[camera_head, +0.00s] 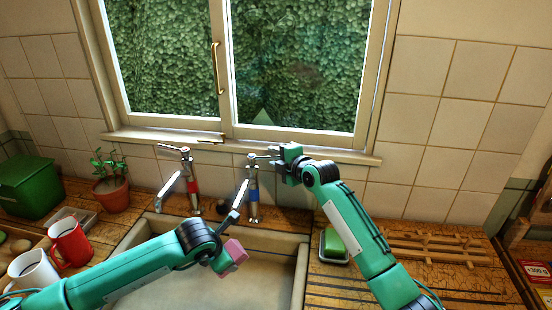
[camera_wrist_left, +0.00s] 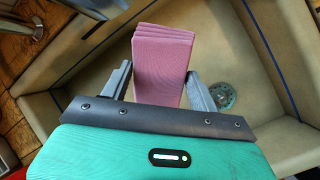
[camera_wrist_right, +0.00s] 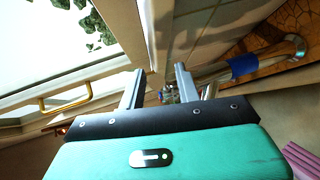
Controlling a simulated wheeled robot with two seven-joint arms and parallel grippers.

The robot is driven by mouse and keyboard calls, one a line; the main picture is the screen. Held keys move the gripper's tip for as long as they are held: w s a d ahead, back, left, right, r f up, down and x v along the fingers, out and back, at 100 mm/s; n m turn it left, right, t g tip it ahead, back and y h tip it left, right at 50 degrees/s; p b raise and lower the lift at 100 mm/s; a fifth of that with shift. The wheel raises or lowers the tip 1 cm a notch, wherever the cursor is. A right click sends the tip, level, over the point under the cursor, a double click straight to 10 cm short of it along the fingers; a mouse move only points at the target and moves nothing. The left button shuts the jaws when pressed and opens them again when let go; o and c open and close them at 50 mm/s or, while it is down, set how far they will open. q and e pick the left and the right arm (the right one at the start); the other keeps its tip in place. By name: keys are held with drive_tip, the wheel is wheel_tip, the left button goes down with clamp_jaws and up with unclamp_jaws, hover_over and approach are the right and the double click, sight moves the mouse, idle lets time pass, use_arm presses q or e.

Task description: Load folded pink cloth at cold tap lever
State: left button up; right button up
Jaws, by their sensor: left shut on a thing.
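The folded pink cloth (camera_head: 232,258) is over the sink, and its stacked layers show in the left wrist view (camera_wrist_left: 165,65). My left gripper (camera_head: 215,262) is shut on it, one finger on each side. The cold tap (camera_head: 253,190), with a blue band, stands behind the sink to the right of the red-banded tap. Its lever (camera_head: 258,157) is at the top, close to the fingers of my right gripper (camera_head: 276,160). In the right wrist view the right fingers (camera_wrist_right: 160,88) are apart, with the blue-banded tap (camera_wrist_right: 243,66) beside them. Contact with the lever is unclear.
The red-banded tap (camera_head: 192,188) stands left of the cold tap. The sink (camera_head: 300,275) lies below. A green sponge in a dish (camera_head: 334,243) and a wooden rack (camera_head: 430,248) are at right. A potted plant (camera_head: 111,190) and mugs (camera_head: 70,242) are at left.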

clamp_jaws()
drive_tip(key=shift+s, duration=0.15)
drive_tip(key=shift+s+a+f+m+t+h, duration=0.1)
drive_tip(key=shift+s+m+t+h, duration=0.25)
drive_tip(key=shift+m+h, duration=0.25)
drive_tip(key=shift+s+a+r+m+t+h, duration=0.1)
drive_tip(key=shift+s+a+m+t+h, duration=0.15)
drive_tip(key=shift+m+h, duration=0.3)
drive_tip(key=shift+s+f+m+t+h, duration=0.1)
drive_tip(key=shift+s+m+t+h, duration=0.15)
drive_tip(key=shift+m+t+h, duration=0.35)
unclamp_jaws()
drive_tip(key=shift+s, duration=0.1)
